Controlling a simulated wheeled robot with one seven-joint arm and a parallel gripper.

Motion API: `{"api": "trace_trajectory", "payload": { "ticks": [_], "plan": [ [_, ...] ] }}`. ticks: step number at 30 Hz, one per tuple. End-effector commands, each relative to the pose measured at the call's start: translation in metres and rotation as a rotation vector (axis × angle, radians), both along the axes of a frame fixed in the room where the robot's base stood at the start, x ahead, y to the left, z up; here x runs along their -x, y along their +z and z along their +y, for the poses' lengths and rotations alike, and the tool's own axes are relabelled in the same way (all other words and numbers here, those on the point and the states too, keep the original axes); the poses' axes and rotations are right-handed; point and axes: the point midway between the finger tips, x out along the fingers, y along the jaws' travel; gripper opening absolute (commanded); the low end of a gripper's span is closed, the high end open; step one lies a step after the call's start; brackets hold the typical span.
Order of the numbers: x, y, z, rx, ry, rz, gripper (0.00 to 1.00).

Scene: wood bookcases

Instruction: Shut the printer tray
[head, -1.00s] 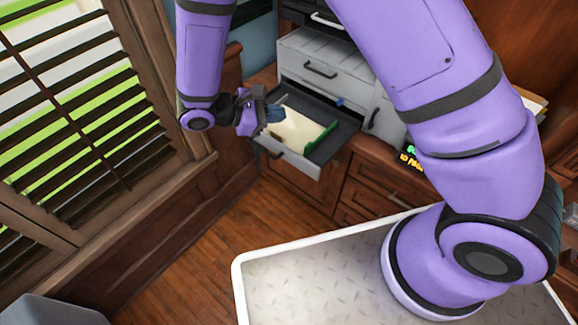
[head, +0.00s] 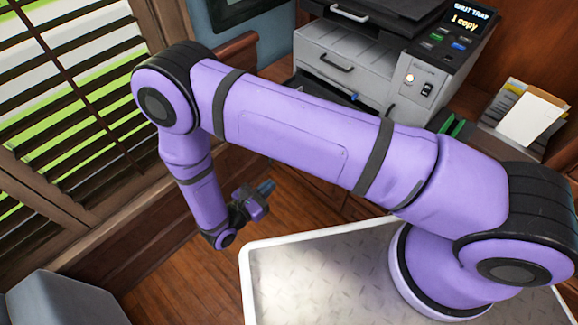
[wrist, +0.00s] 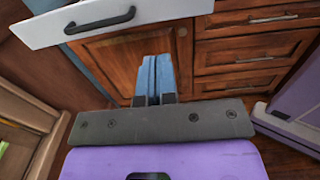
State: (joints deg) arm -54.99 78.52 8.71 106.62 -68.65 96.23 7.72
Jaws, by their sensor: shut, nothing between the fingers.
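The grey-and-black printer (head: 385,62) stands at the top middle of the head view. Its dark open tray (head: 322,86) shows only in part there, as my arm covers its front. In the wrist view the pale tray front (wrist: 165,8) with a dark handle crosses the top left and juts out ahead of the cabinet doors. My gripper (head: 267,187) is low, left of and below the tray, in front of the cabinet. Its blue fingers are together and empty, pointing toward the cabinet and apart from the tray front.
The wooden cabinet (wrist: 130,60) with drawers stands below the printer. Papers (head: 530,118) and a green item (head: 455,127) lie right of the printer. A shuttered window (head: 70,90) is at left, and wood floor (head: 180,270) is open below my gripper.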

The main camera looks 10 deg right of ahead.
Motion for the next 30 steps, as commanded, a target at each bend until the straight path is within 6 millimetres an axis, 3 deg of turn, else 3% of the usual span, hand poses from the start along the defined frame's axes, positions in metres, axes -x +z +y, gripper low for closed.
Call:
{"api": "trace_trajectory", "payload": {
  "ticks": [21, 30],
  "plan": [
    [-0.069, 0.001, -0.095, -0.001, -0.006, -0.001, 0.0],
    [-0.08, 0.001, -0.111, -0.001, -0.003, 0.0, 0.0]
  ]
}}
